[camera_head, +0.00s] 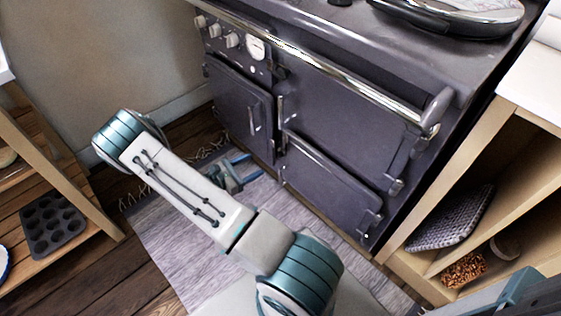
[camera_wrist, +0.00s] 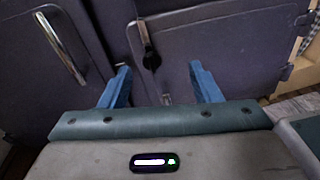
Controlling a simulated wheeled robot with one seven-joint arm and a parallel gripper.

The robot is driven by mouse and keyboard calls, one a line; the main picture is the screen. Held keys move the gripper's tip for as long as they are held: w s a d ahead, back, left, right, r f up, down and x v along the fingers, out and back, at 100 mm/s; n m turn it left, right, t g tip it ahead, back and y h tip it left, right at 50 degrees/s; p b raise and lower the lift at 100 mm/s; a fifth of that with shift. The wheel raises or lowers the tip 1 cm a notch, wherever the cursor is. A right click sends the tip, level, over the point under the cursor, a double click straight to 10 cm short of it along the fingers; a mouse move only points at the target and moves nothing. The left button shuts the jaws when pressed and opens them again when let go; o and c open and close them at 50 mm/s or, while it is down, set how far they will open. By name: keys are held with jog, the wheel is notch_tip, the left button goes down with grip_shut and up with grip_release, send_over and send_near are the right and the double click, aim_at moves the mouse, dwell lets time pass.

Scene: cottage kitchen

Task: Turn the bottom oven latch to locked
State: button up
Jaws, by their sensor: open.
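The bottom oven door (camera_head: 330,180) is the low dark panel at the right of the range cooker, and it appears closed. It also fills the middle right of the wrist view (camera_wrist: 235,55). A latch with a dark knob (camera_wrist: 151,60) and pale metal bar stands near-upright at the door's left edge. My gripper (camera_head: 243,170) is low over the rug, in front of and to the left of this door. In the wrist view my gripper (camera_wrist: 160,68) has its two blue fingers apart, with the latch ahead between them and nothing held.
A left oven door (camera_head: 240,108) with a long metal handle (camera_wrist: 62,48) is beside it. A chrome rail (camera_head: 340,75) runs along the cooker's front. Wooden shelves stand left (camera_head: 60,180) and right (camera_head: 470,190). The grey rug (camera_head: 165,245) is clear in front.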

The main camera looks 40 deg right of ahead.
aim_at(280, 157)
notch_tip(280, 157, down, 6)
jog(key=n+t+h+b, duration=0.1)
jog(key=n+t, duration=0.1)
jog(key=n, duration=0.1)
jog(key=d+b, duration=0.1)
jog(key=d, duration=0.3)
jog(key=w+d+b, duration=0.1)
jog(key=d, duration=0.4)
jog(key=w+d+b, duration=0.1)
jog(key=d, duration=0.4)
jog(key=shift+d+r, duration=0.1)
jog(key=shift+d, duration=0.1)
grip_shut()
jog(key=shift+a, duration=0.1)
